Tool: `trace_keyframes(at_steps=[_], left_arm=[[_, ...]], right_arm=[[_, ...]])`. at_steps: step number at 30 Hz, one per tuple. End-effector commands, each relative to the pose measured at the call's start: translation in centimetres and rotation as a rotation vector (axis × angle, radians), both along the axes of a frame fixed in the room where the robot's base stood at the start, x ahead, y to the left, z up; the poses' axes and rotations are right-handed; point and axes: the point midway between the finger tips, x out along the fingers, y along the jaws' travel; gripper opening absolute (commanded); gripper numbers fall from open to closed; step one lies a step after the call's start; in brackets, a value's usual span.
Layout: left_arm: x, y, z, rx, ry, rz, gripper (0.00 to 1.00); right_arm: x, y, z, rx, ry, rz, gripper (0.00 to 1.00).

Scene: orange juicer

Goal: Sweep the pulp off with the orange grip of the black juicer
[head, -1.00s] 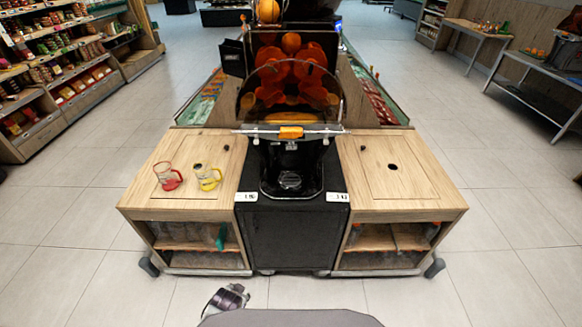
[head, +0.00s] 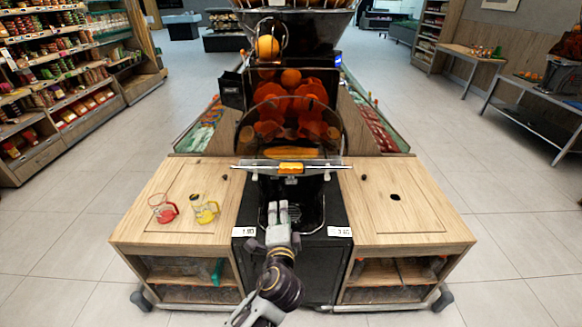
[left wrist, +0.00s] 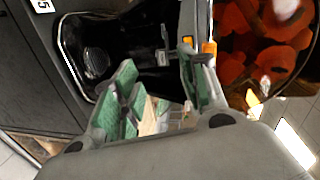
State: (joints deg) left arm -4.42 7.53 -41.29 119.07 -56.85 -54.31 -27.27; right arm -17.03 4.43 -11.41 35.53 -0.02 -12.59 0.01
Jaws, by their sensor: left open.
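The black juicer (head: 262,190) stands in the middle of the counter with a clear round cover over its orange fruit mechanism. Its orange grip (head: 291,168) sits on a thin horizontal bar across the front of the cover. A bit of orange, probably this grip, shows beside the right finger in the left wrist view (left wrist: 209,48). My left gripper (head: 283,208) is open and empty, in front of the juicer and below the grip, apart from it in the head view. Its green-padded fingers show in the left wrist view (left wrist: 160,88). My right gripper is out of view. No pulp can be made out.
A red-handled glass jug (head: 164,210) and a yellow-handled one (head: 205,210) stand on the left wooden counter (head: 150,190). A black drip tray (left wrist: 95,62) lies below the juicer's front.

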Motion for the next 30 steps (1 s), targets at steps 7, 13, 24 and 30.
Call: trace_keyframes(at_steps=[7,13,24,30], left_arm=[[-0.7,-2.9,6.0,0.124,-0.159,-0.054,0.43],[-0.9,-3.2,6.6,0.139,-0.176,-0.059,0.43],[-0.5,-3.1,6.5,0.137,-0.175,-0.058,0.43],[0.8,-3.1,6.6,0.137,-0.175,-0.057,0.43]], right_arm=[[0.0,0.0,0.2,0.000,0.001,0.000,0.40],[-0.2,-0.3,0.2,-0.004,0.002,0.002,0.40],[-0.3,-1.2,0.2,-0.014,0.003,0.005,0.40],[-0.3,-1.1,0.5,-0.011,0.004,0.004,0.40]])
